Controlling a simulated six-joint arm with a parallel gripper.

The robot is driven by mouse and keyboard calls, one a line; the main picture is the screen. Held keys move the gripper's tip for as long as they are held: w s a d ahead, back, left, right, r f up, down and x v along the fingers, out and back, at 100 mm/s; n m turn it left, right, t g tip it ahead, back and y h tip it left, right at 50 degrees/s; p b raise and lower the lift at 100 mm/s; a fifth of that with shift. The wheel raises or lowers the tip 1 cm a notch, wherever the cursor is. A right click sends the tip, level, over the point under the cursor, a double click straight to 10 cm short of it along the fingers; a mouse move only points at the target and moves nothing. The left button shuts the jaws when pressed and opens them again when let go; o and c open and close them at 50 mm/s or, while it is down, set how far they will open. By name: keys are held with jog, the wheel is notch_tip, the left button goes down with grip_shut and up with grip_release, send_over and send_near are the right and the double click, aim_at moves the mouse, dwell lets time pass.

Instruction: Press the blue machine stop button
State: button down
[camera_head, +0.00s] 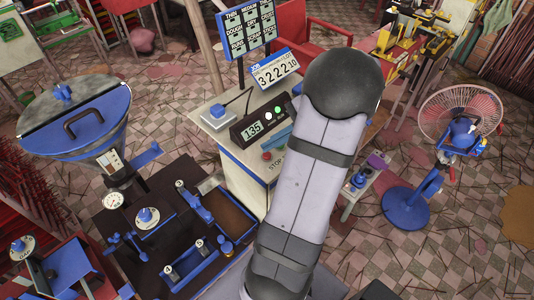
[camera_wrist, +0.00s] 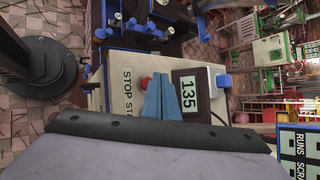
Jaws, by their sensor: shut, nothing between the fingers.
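In the wrist view the red button (camera_wrist: 145,82) shows beside the STOP label (camera_wrist: 126,90), partly covered by my gripper. My gripper (camera_wrist: 159,78) has two blue fingers pressed together, with nothing between them. Its tips appear just right of the red button, between it and the 135 display. I cannot tell whether they touch anything.
A black display (camera_head: 258,122) reading 135, with lit green and white buttons, stands on the box top. A blue-topped white block (camera_head: 217,113) is beside it. A blue hopper machine (camera_head: 85,115) stands left. A fan (camera_head: 460,115) stands right on tiled floor.

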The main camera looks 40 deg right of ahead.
jog(key=shift+f, duration=0.2)
jog(key=shift+f, duration=0.25)
jog(key=shift+f+b, duration=0.5)
dwell(0.8)
jog(key=shift+r, duration=0.15)
jog(key=shift+r+p, duration=0.85)
jog(key=shift+p, duration=0.05)
notch_tip(320, 180, up, 5)
jog(key=p, duration=0.4)
dwell(0.4)
dwell(0.5)
